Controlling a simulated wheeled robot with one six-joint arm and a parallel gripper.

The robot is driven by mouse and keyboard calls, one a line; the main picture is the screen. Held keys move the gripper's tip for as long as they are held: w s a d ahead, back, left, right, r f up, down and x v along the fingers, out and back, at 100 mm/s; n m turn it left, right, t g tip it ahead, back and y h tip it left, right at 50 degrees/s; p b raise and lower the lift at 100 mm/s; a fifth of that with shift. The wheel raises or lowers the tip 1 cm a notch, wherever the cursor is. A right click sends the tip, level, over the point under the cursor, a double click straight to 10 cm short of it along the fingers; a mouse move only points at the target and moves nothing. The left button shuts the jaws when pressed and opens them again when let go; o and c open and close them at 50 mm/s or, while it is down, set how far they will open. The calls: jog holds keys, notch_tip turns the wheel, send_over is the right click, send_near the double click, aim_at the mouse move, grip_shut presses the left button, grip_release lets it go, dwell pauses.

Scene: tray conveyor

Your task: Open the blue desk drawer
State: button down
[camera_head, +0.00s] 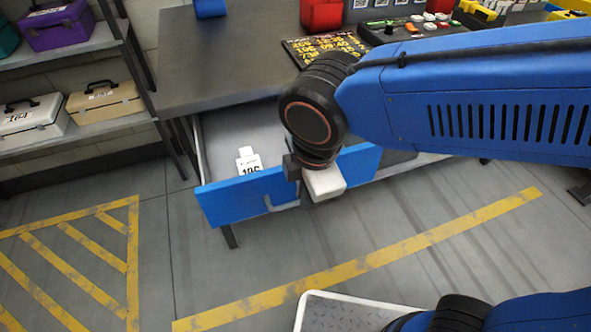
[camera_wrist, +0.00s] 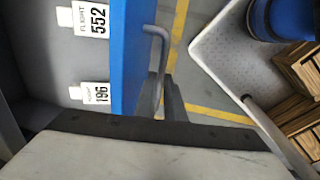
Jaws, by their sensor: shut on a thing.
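The blue desk drawer (camera_head: 240,197) is pulled out from under the dark desk, its inside showing behind the blue front. In the wrist view the blue front (camera_wrist: 130,55) runs up the middle, with the grey bar handle (camera_wrist: 157,50) on its outer side. My gripper (camera_wrist: 170,102) is shut on the handle near its lower end in that view. In the head view my wrist covers part of the drawer front, and the fingertips are mostly hidden; part of the handle (camera_head: 284,205) shows left of the wrist.
The desk top (camera_head: 220,60) holds a dark sign and a button panel (camera_head: 415,28). Shelves with cases (camera_head: 105,100) stand left. The floor before the drawer is clear.

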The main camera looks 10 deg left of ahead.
jog(key=shift+s+d, duration=0.35)
jog(key=shift+s, duration=0.25)
jog(key=shift+s+d, duration=0.3)
jog(key=shift+s, duration=0.3)
jog(key=c, duration=1.8)
grip_release()
jog(key=shift+c, duration=0.2)
jog(key=shift+r, duration=0.1)
notch_tip(320, 180, up, 17)
jog(key=s+d, duration=0.1)
jog(key=s, duration=0.1)
jog(key=shift+s+d, duration=0.35)
jog(key=shift+d, duration=0.05)
